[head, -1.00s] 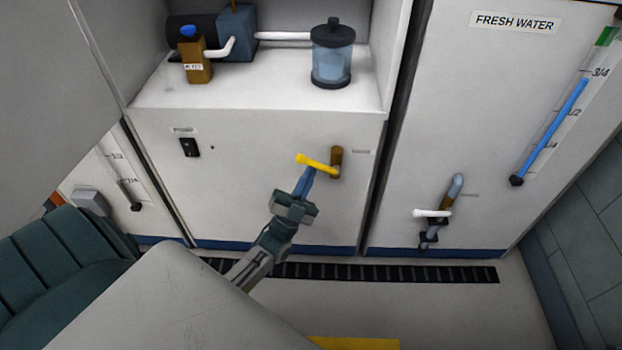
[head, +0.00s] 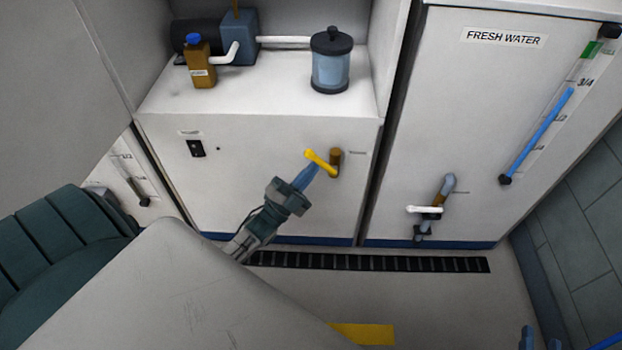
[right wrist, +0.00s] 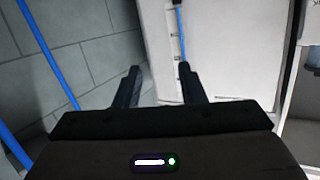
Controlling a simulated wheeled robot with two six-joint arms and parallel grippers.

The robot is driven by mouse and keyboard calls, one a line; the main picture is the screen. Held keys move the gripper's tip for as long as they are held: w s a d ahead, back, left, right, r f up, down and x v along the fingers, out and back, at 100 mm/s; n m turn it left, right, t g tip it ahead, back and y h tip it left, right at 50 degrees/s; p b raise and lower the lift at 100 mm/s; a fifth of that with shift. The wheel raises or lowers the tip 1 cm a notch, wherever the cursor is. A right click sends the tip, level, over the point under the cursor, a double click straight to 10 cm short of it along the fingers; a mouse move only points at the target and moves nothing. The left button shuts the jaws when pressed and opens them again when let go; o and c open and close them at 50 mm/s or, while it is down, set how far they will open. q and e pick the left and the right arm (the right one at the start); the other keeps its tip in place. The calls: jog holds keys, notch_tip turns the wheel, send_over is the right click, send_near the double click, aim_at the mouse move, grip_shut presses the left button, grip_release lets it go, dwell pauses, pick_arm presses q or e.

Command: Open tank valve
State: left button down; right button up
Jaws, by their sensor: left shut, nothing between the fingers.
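A yellow lever (head: 320,162) sits on a brown valve body (head: 336,160) on the white cabinet front. It slants up to the left. My left gripper (head: 310,170) is shut and empty, its blue tips against or just below the lever; I cannot tell if they touch.
A clear blue canister (head: 331,68) and a brown bottle (head: 200,68) stand on the cabinet shelf. A grey tabletop (head: 180,290) and dark green seat (head: 60,240) fill the lower left. A black floor grille (head: 370,262) runs below the cabinets.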

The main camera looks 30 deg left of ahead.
aim_at(320, 164)
pick_arm(q)
jog(key=shift+d+r+m+g+h+p, duration=0.1)
jog(key=shift+r+m+g+h+p, duration=0.2)
jog(key=shift+r+m+g+p, duration=0.4)
pick_arm(e)
jog(key=s+a+f+g, duration=0.1)
jog(key=s+f+g, duration=0.5)
jog(key=s+f, duration=0.1)
pick_arm(q)
jog(key=shift+w+p, duration=0.1)
jog(key=shift+p, duration=0.6)
jog(key=shift+w+d+r+m+g+p, duration=0.35)
jog(key=shift+d+r+m+g+p, duration=0.3)
jog(key=shift+p, duration=0.7)
jog(key=shift+w+d+r+m+g+p, duration=0.35)
jog(key=shift+m+g+p, duration=0.4)
jog(key=shift+p, duration=0.55)
pick_arm(e)
jog(key=s+d+r+n+g+h, duration=0.1)
jog(key=s+d+r+g+h, duration=0.1)
jog(key=s+d+r+g, duration=0.2)
jog(key=shift+d+r+g, duration=0.25)
jog(key=shift+d+g, duration=0.1)
jog(key=shift+g, duration=0.65)
pick_arm(q)
jog(key=shift+d, duration=0.1)
